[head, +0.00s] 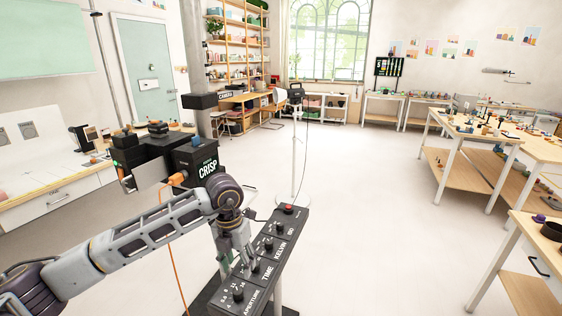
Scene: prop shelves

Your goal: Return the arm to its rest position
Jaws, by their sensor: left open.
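My left arm comes in from the left edge and bends down at a dark wrist joint. My left gripper (249,268) points down over a black control panel (262,294) with several knobs, labelled APERTURE, TIME and KELVIN among others. The gripper is open, with its fingertips close to the knob by TIME. I cannot tell whether they touch it. A red button (288,209) sits at the panel's far end. My right gripper is not in view.
A black box marked CRISP (197,163) with an orange cable stands left of the panel. Work tables (470,140) with small items line the right side. A shelf (258,45) is at the back. The middle floor is clear.

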